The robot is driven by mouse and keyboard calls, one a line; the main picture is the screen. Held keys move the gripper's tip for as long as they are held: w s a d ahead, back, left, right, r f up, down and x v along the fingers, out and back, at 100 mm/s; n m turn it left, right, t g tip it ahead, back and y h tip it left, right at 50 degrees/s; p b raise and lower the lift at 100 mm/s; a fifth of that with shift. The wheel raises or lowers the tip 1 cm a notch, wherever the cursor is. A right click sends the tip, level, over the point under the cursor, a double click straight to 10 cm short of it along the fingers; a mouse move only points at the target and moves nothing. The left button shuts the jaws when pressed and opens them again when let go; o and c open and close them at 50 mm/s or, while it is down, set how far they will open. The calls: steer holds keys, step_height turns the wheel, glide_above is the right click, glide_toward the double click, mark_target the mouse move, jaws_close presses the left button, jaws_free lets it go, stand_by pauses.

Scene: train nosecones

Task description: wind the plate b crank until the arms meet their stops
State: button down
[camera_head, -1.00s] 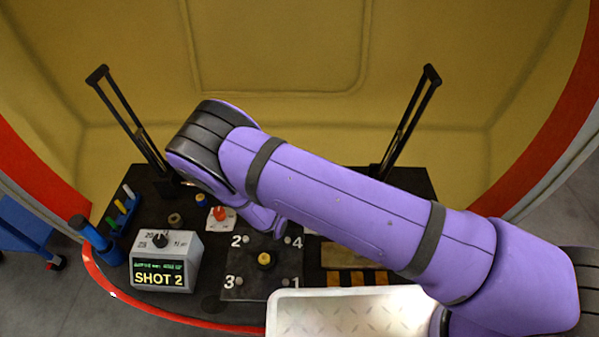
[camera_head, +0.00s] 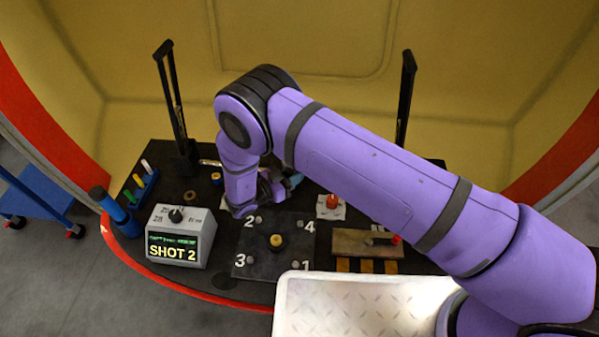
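Two black arms stand at the back of the dark bench, the left arm (camera_head: 172,100) leaning slightly outward and the right arm (camera_head: 405,100) nearly upright. A white plate with a red-knobbed crank (camera_head: 332,202) shows right of centre. A tan plate (camera_head: 350,243) with a red-tipped handle (camera_head: 395,240) lies nearer on the right. I cannot read which is plate b. My gripper (camera_head: 290,183) is low over the bench, behind the numbered plate and left of the red-knobbed crank, apart from it in the picture. Its fingers are small and partly hidden by my wrist.
A dark plate numbered 1 to 4 with a yellow knob (camera_head: 276,241) lies mid-bench. A box reading SHOT 2 (camera_head: 180,238) and a blue rack of coloured sticks (camera_head: 140,187) stand left. A white tray (camera_head: 300,320) is in front. A blue cart (camera_head: 38,197) stands on the floor.

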steer(key=shift+s+a+f, duration=0.15)
steer(key=shift+s+a, duration=0.3)
steer(key=shift+s, duration=0.1)
steer(key=c, duration=1.1)
jaws_free()
steer(key=shift+o, duration=0.9)
steer(key=shift+w, duration=0.1)
steer(key=v, duration=0.7)
steer(key=shift+a, duration=0.15)
